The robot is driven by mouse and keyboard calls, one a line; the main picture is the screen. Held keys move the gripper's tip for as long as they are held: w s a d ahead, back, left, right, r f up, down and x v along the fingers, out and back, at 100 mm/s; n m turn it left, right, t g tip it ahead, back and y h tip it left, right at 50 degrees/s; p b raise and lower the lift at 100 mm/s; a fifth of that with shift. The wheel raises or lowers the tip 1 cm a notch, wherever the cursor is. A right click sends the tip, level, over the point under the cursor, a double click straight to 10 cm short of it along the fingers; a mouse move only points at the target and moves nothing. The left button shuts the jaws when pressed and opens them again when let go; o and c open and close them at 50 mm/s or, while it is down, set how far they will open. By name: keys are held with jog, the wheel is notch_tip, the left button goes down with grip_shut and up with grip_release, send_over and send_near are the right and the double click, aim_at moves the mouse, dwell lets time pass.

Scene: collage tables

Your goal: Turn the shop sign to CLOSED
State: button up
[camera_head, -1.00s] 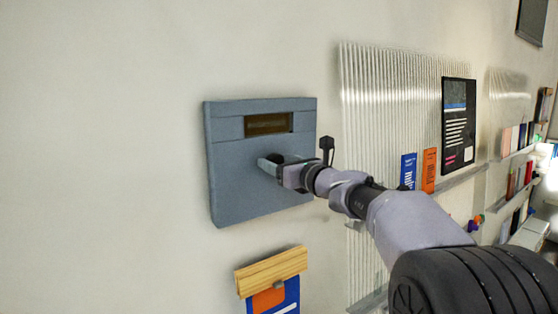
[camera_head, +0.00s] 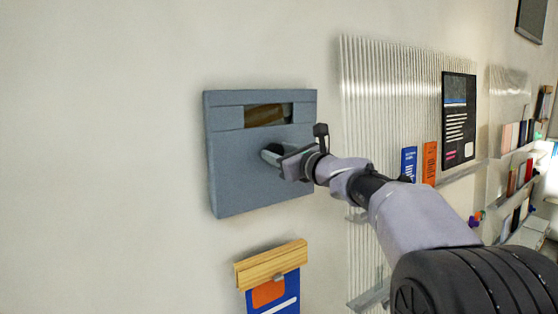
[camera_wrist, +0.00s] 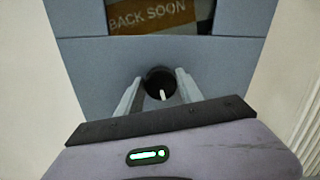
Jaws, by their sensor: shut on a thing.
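The shop sign (camera_head: 235,175) is a grey-blue square box on the wall, with a window (camera_head: 268,115) near its top. In the wrist view the window (camera_wrist: 152,16) shows part of a tilted brown panel reading "BACK SOON", with a dark area to its right. A round black knob (camera_wrist: 160,82) with a white pointer line sits below the window. The pointer is near vertical, its end toward the picture's bottom. My gripper (camera_head: 270,154) is shut on the knob, with one finger on each side in the wrist view (camera_wrist: 159,90). In the head view my gripper hides the knob.
A wooden-topped blue and orange hanging (camera_head: 272,264) is on the wall below the sign. A ribbed clear panel (camera_head: 385,100) with a black poster (camera_head: 459,115) and small cards is to the right. The wall left of the sign is bare.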

jog(key=shift+s+a+f+n+b, duration=0.1)
jog(key=shift+f+n+b, duration=0.05)
jog(key=shift+n+b, duration=3.15)
jog(key=shift+a+f+n+b, duration=0.1)
jog(key=shift+n+b, duration=2.2)
jog(key=shift+n, duration=2)
jog(key=o, duration=1.3)
jog(key=shift+o, duration=0.2)
jog(key=shift+d, duration=0.1)
jog(key=b+v, duration=0.6)
jog(key=v, duration=1.1)
jog(key=shift+s+d, duration=0.1)
jog(key=shift+s, duration=0.05)
